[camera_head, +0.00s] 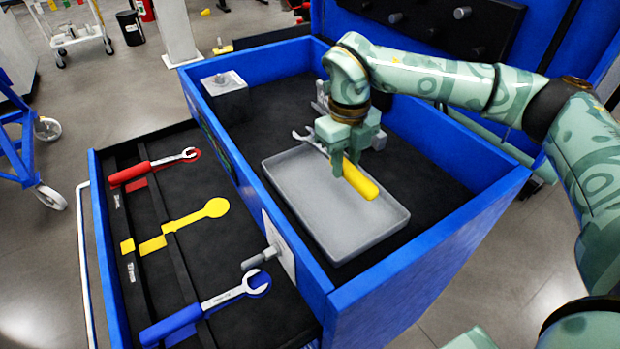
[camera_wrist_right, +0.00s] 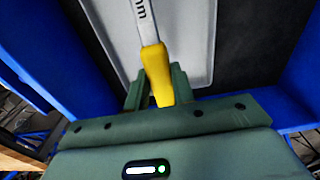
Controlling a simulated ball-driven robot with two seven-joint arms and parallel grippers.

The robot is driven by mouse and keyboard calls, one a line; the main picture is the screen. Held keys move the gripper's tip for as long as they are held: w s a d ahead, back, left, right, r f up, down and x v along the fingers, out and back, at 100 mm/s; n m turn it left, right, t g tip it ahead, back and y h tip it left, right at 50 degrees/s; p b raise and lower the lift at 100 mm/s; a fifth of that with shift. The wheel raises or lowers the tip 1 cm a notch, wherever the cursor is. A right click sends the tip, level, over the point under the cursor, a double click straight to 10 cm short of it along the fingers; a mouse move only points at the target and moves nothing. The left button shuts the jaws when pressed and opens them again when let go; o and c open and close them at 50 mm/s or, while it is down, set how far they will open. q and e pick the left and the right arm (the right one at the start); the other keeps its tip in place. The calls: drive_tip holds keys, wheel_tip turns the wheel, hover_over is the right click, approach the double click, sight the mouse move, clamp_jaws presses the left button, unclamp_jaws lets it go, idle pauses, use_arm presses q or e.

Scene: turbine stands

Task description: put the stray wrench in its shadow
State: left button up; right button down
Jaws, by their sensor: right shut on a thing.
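The stray wrench has a yellow handle (camera_head: 361,183) and a silver shaft. My right gripper (camera_head: 349,168) is shut on it above the grey tray (camera_head: 290,170); a gap between wrench and tray is hard to judge. In the right wrist view the yellow handle (camera_wrist_right: 157,75) lies between the fingers and the shaft points away. A bare yellow wrench-shaped shadow (camera_head: 190,222) lies in the open drawer at left, between the red-handled wrench (camera_head: 150,167) and the blue-handled wrench (camera_head: 205,307). My left gripper is not in view.
The blue cart's rim (camera_head: 262,230) stands between the tray and the lower open drawer (camera_head: 110,240). A vise-like grey part (camera_head: 262,257) projects over the drawer.

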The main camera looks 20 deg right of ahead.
drive_tip(key=b, duration=0.1)
hover_over(341, 208)
wheel_tip(341, 208, down, 5)
drive_tip(key=shift+f, duration=0.1)
wheel_tip(341, 208, down, 5)
drive_tip(key=shift+w+r+b, duration=0.1)
drive_tip(key=shift+r+b, duration=0.05)
drive_tip(key=shift+b, duration=0.5)
drive_tip(key=shift+r, duration=0.1)
drive_tip(key=c, duration=1.2)
unclamp_jaws()
drive_tip(key=shift+o, duration=0.2)
drive_tip(key=r+p, duration=0.1)
drive_tip(key=r, duration=0.3)
drive_tip(key=r+p, duration=0.1)
drive_tip(key=r, duration=0.3)
drive_tip(key=r+p, duration=0.1)
drive_tip(key=r, duration=0.3)
drive_tip(key=shift+w, duration=0.25)
